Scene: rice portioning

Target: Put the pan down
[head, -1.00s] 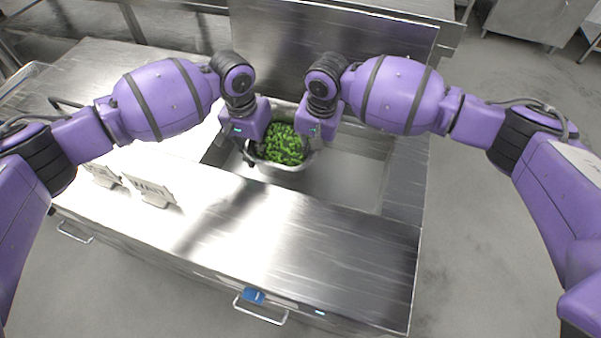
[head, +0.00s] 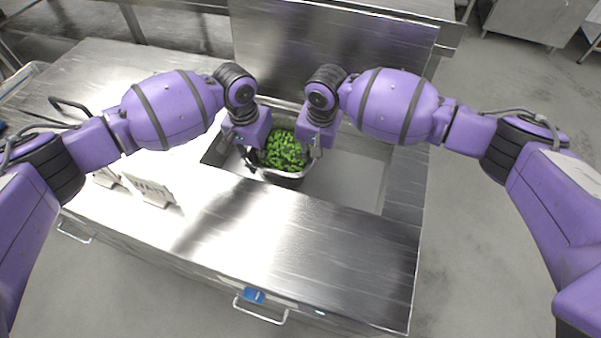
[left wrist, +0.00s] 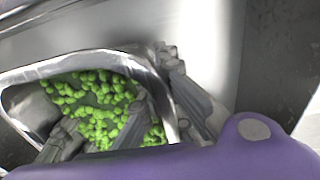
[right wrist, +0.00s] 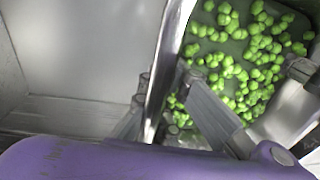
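The pan (head: 285,175) is a metal container with bright green pieces (head: 283,150) in it. It is in the recessed well of the counter; I cannot tell whether its base touches the bottom. My left gripper (head: 252,152) is at its left side, shut on the rim, with fingers inside and outside the wall in the left wrist view (left wrist: 155,85). My right gripper (head: 313,150) is at the right side, shut on the opposite rim, with one finger on each side of the wall in the right wrist view (right wrist: 166,82). Both fingertips are small in the head view.
The steel counter (head: 300,240) surrounds the well (head: 355,175), which has free room right of the pan. A raised metal panel (head: 330,50) stands behind. Small sign-like stands (head: 150,190) are on the counter at the left. The front surface is clear.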

